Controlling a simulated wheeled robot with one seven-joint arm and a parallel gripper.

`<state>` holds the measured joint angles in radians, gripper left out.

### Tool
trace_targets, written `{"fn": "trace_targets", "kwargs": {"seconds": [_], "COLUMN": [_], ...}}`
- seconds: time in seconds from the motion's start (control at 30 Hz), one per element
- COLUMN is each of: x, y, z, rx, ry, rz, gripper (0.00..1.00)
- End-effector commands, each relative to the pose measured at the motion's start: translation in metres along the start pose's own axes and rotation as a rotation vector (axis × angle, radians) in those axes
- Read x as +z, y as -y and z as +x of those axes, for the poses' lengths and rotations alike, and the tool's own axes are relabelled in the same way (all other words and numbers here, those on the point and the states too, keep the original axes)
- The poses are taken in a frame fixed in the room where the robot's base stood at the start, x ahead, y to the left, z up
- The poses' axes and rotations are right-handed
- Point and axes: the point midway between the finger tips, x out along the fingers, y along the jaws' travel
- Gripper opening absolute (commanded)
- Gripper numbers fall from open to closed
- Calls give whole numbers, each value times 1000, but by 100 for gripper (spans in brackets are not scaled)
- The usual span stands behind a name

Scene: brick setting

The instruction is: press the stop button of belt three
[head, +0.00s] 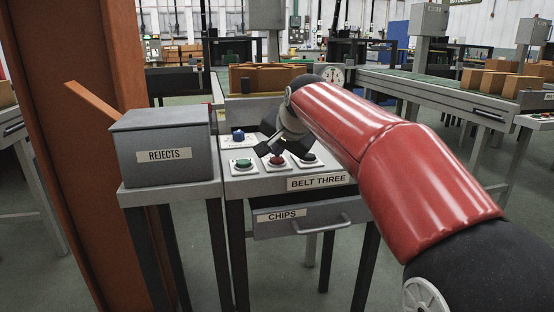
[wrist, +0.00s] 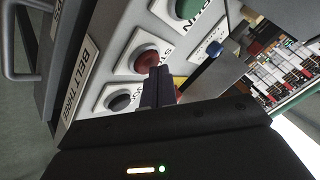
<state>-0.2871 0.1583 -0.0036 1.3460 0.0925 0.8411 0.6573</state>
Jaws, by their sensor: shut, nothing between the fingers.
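The belt three panel (head: 236,187) carries the label BELT THREE (head: 318,182). Its front row has a green button (head: 243,163), a red button (head: 277,159) and a black button (head: 308,157). In the wrist view the red button (wrist: 146,61) sits between the green (wrist: 187,8) and black (wrist: 119,102) buttons. Lettering starting "ST" stands beside the red one, partly hidden by my fingers. My gripper (head: 264,151) is shut and empty, its fingertips (wrist: 158,72) at the red button's edge in the picture. I cannot tell whether they touch it.
A blue button (head: 238,136) sits farther back on the panel. A grey REJECTS box (head: 185,170) stands to the left, beside an orange post (head: 75,130). A CHIPS drawer (head: 285,222) with a handle is below the panel. A dial (head: 332,75) and brown blocks (head: 265,77) are behind.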

Motion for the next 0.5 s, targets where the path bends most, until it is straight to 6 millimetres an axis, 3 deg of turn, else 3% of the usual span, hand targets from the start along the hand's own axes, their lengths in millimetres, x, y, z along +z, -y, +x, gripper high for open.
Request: {"fn": "trace_targets", "kwargs": {"seconds": [0.5], "x": [3], "y": [-3], "z": [4], "rx": [1], "ry": [2], "rz": [0], "gripper": [0]}}
